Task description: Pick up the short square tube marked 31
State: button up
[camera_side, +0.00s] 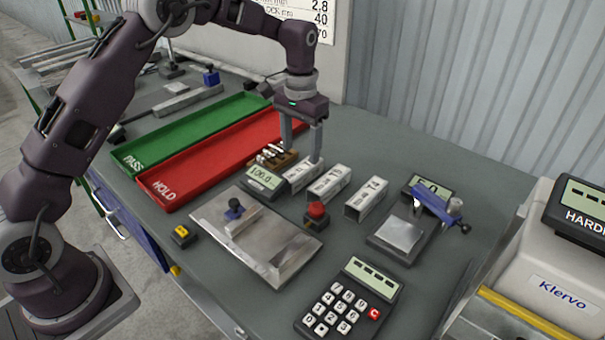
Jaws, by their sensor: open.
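Three short, pale square tubes lie in a row on the grey table: a left tube (302,176), a middle tube (329,183) and a right tube (366,198). Each has dark digits on top. The left one's marking is partly covered by my finger and the others are too small to read surely, so I cannot tell which is 31. My gripper (301,152) is open and empty, pointing down at the far end of the left tube. One finger overlaps that tube in the picture; I cannot tell whether it touches.
A red HOLD tray (165,198) and green PASS tray (129,161) lie to the left. A small display (263,179) sits close beside the left tube. A red button (316,213), metal plate (285,261), keypad (347,302) and small gauge stand (400,236) are nearer the front.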

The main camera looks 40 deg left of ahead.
aim_at(303, 168)
jog(key=f, duration=0.7)
jog(key=shift+w, duration=0.35)
jog(key=shift+r, duration=0.1)
grip_shut()
